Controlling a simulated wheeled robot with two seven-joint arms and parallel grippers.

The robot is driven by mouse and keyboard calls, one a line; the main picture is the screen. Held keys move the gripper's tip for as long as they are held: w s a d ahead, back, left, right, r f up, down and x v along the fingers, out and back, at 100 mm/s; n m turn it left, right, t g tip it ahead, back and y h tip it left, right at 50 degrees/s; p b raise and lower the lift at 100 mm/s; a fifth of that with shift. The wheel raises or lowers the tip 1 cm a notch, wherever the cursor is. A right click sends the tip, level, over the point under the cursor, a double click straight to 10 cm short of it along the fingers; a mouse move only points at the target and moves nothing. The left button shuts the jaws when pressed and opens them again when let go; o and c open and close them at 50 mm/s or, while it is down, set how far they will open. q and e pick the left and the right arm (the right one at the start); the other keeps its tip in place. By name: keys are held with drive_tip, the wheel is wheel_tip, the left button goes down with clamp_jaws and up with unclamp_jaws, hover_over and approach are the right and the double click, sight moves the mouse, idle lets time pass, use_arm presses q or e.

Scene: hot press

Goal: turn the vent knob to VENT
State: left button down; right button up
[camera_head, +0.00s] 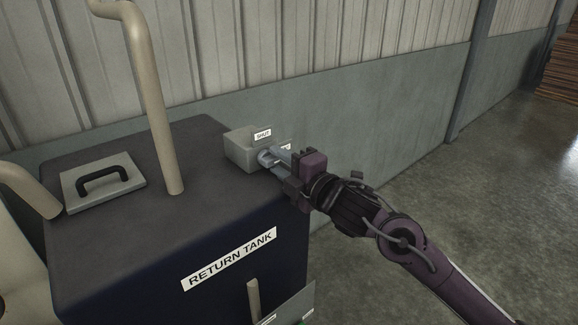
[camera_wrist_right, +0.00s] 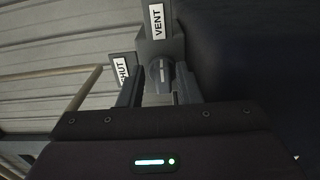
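The vent knob (camera_wrist_right: 160,73) is a round grey knob on a small pale box at the tank's back right corner. A VENT label (camera_wrist_right: 157,21) stands above it in the wrist view and a SHUT label (camera_wrist_right: 122,70) to its left. A pale mark shows on the knob; I cannot tell which label it indicates. My right gripper (camera_wrist_right: 160,84) has its fingers apart, one on each side of the knob; contact is not clear. In the head view, my right gripper (camera_head: 271,158) reaches the box (camera_head: 239,152) from the right and partly hides the knob and a label. My left gripper is not in view.
The dark return tank (camera_head: 150,235) carries a hatch plate with a black handle (camera_head: 104,179) and a tall beige pipe (camera_head: 158,125). A corrugated wall (camera_head: 330,40) stands close behind. The floor (camera_head: 480,170) at right is clear.

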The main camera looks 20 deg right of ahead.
drive_tip(key=shift+a+f, duration=0.1)
drive_tip(key=shift+f, duration=0.3)
